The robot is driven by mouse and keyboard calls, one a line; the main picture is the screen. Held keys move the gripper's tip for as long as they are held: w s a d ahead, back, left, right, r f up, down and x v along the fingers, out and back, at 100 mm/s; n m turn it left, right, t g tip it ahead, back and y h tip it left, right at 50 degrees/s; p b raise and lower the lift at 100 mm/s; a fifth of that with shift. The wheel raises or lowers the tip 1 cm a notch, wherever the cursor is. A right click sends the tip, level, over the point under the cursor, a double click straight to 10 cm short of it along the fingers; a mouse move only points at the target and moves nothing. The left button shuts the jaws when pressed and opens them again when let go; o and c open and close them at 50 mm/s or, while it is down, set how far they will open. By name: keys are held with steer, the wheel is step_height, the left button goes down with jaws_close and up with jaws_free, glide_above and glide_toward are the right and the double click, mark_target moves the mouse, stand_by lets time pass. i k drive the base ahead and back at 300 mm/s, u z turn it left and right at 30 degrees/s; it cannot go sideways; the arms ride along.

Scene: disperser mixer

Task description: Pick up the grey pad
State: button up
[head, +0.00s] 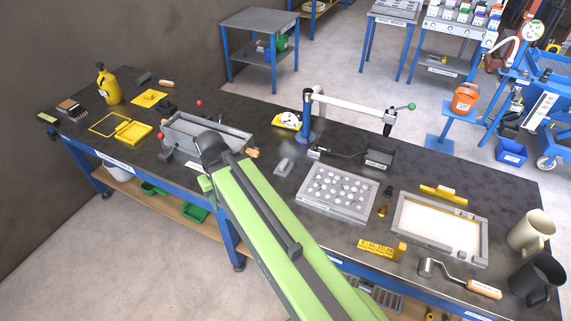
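A small light grey block (284,165) lies on the dark workbench (262,178), just right of my arm and left of the tray of round pieces. A darker grey flat piece (144,78) lies at the far left end of the bench, near the yellow bottle. I cannot tell for sure which of these is the grey pad. My green arm reaches from the bottom of the picture up over the bench's front edge. Its dark far joint is in front of a grey vise-like fixture (225,131). My gripper cannot be made out.
A grey tray with round pieces (339,190), a white-floored frame (440,227), a blue post with a lever arm (308,118), and two mugs (531,231) stand on the right half.

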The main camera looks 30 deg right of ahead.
mark_target(283, 170)
steer(key=z, duration=0.1)
steer(key=k, duration=0.45)
steer(key=u, duration=0.4)
steer(key=i, duration=1.3)
steer(key=u, duration=0.2)
